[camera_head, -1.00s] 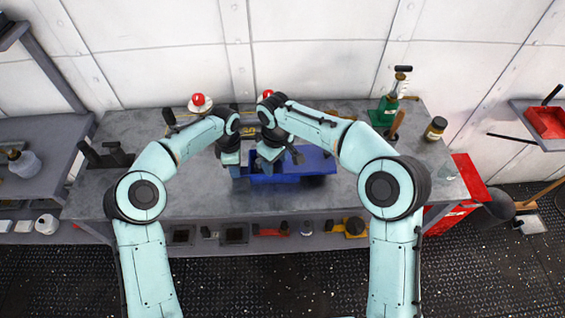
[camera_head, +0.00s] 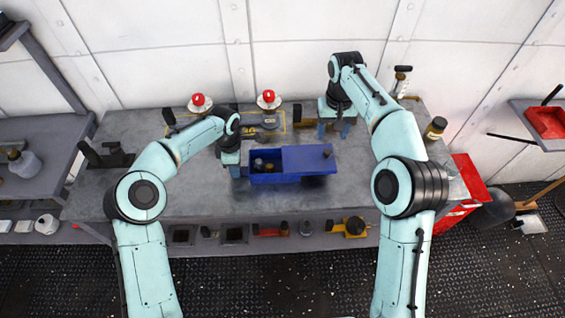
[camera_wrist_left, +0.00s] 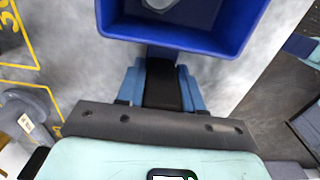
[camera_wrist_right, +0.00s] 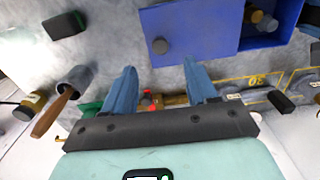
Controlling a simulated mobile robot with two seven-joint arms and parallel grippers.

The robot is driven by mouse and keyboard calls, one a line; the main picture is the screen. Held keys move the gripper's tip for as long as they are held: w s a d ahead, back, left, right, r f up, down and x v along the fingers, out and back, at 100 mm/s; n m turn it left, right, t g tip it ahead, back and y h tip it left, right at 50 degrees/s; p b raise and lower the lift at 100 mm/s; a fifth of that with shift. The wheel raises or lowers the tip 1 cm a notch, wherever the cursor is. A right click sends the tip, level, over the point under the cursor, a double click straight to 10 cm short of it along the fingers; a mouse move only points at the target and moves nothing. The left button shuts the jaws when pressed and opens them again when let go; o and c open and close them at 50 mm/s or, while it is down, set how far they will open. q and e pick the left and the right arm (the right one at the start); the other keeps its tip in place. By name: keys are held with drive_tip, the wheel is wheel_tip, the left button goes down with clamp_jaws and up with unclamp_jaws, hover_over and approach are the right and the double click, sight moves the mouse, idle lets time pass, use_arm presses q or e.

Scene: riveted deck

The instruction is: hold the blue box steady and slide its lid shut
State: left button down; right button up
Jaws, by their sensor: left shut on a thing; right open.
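The blue box (camera_head: 275,179) stands on the grey bench. Its flat blue lid (camera_head: 310,157) covers the right part and carries a dark knob (camera_head: 327,153); the left part is open, with small metal and brass-coloured pieces (camera_head: 262,165) inside. The lid and knob also show in the right wrist view (camera_wrist_right: 190,30). My left gripper (camera_head: 235,171) is at the box's left end, shut on a part there; in the left wrist view its fingers (camera_wrist_left: 162,82) close on it below the box wall. My right gripper (camera_head: 337,130) is open and empty, behind and right of the box, apart from the lid.
Two red-topped beacons (camera_head: 198,102) (camera_head: 268,98) stand at the back of the bench. A dark tool (camera_head: 106,156) lies at the left and a jar (camera_head: 434,128) stands at the right. The bench in front of the box is clear.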

sight(326, 151)
drive_tip(key=shift+f, duration=3.9)
clamp_jaws()
drive_tip(key=shift+a, duration=0.1)
drive_tip(key=shift+a, duration=0.2)
drive_tip(key=shift+a+r, duration=0.1)
drive_tip(key=shift+a, duration=0.65)
use_arm(q)
drive_tip(key=shift+d, duration=0.1)
use_arm(e)
drive_tip(key=shift+a, duration=4.25)
unclamp_jaws()
